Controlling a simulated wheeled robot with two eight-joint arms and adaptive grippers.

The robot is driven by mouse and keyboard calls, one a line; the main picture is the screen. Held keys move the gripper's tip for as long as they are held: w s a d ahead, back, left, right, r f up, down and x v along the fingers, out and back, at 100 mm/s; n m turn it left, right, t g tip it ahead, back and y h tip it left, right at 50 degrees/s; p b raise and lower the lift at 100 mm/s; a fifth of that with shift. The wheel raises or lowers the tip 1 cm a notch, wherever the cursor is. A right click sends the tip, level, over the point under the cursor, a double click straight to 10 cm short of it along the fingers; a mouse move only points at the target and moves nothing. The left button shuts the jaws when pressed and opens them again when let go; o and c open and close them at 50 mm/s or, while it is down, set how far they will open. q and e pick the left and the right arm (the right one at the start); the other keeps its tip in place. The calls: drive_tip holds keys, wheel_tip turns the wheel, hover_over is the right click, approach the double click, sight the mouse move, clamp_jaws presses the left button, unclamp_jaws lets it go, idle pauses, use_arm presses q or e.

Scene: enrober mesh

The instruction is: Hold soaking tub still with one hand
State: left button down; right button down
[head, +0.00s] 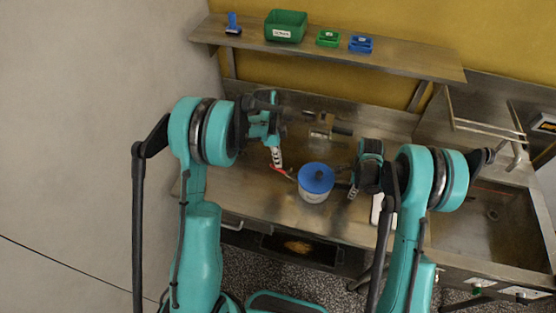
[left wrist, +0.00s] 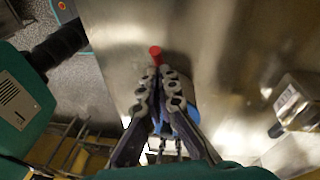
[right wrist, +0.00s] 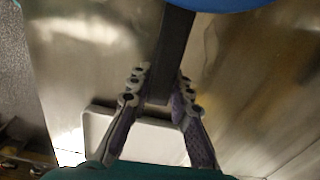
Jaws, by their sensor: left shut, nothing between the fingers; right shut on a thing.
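The soaking tub (head: 314,195), a pale round tub with a blue top (head: 317,177), stands on the steel counter. A dark bar-like handle reaches from its right side to my right gripper (head: 354,187). In the right wrist view, my right gripper (right wrist: 160,88) is shut on this dark handle (right wrist: 173,50), and the blue top (right wrist: 225,3) shows at the upper edge. My left gripper (head: 279,163) is shut and empty, left of the tub and apart from it. In the left wrist view, a red piece (left wrist: 155,52) shows just beyond the left fingertips (left wrist: 157,80).
A metal block with a dark handle (head: 321,127) lies behind the tub. A white tray (right wrist: 92,128) lies under my right gripper. A sink (head: 480,220) is at the right. A shelf (head: 400,63) at the back carries a green bin (head: 285,25) and small trays.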

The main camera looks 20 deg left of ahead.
use_arm(q)
drive_tip(key=shift+a+f, duration=0.75)
drive_tip(key=shift+a, duration=0.05)
drive_tip(key=shift+r, duration=0.15)
drive_tip(key=d+v, duration=0.1)
drive_tip(key=v, duration=1.3)
drive_tip(key=shift+r, duration=0.25)
